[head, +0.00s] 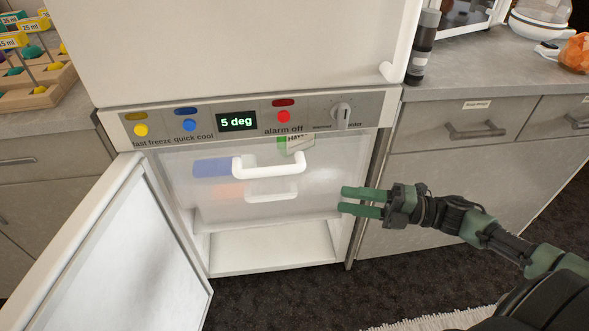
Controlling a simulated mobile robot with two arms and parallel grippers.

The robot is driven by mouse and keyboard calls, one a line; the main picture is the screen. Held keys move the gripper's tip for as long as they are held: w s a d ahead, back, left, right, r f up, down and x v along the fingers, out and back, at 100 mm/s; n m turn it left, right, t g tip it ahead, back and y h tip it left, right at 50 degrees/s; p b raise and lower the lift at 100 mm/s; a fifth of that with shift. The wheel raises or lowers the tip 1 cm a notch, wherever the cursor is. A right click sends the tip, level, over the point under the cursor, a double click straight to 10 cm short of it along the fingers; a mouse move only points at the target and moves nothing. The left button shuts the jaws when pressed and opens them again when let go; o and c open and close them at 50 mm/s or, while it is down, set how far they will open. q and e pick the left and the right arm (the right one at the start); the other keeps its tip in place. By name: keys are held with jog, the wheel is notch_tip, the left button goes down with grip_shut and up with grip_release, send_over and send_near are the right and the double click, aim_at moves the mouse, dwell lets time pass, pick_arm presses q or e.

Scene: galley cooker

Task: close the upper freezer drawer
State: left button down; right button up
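The upper freezer drawer (325,180) is a translucent white box below the control panel, with a white bar handle (268,165) on its front. Blue and orange shapes show faintly through it. A fainter handle shape lies below the first; I cannot tell whether it belongs to another drawer. How far the drawer stands out is hard to judge from above. My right gripper (342,200) is open and empty, its green fingers pointing left at the drawer's right side, right of and below the handle. Contact cannot be told. My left gripper is out of view.
The freezer door (125,255) stands wide open at the left. The compartment floor (270,250) under the drawer is bare. The control panel (350,115) is above. Counters with drawers (470,130) flank the fridge; a dark bottle (423,48) stands at right.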

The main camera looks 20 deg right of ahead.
aim_at(271, 171)
jog(key=w+a+r+m+t+h, duration=0.1)
jog(key=a+t, duration=0.1)
jog(key=a, duration=0.1)
jog(key=w+a+r+m+t+h+p, duration=0.1)
jog(key=a+r+t+h, duration=0.1)
jog(key=a, duration=0.2)
jog(key=w+a+r+m+t+h+p, duration=0.1)
jog(key=w+a+r+m+t+h, duration=0.1)
jog(key=a, duration=0.2)
jog(key=shift+a+r+t, duration=0.1)
jog(key=shift+a+t, duration=0.1)
jog(key=shift+t, duration=0.2)
jog(key=x, duration=0.7)
jog(key=shift+w+p, duration=0.15)
jog(key=shift+p, duration=0.15)
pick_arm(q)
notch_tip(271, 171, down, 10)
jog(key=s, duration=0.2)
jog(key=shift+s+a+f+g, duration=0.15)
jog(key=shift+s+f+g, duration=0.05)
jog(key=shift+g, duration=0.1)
pick_arm(e)
grip_shut()
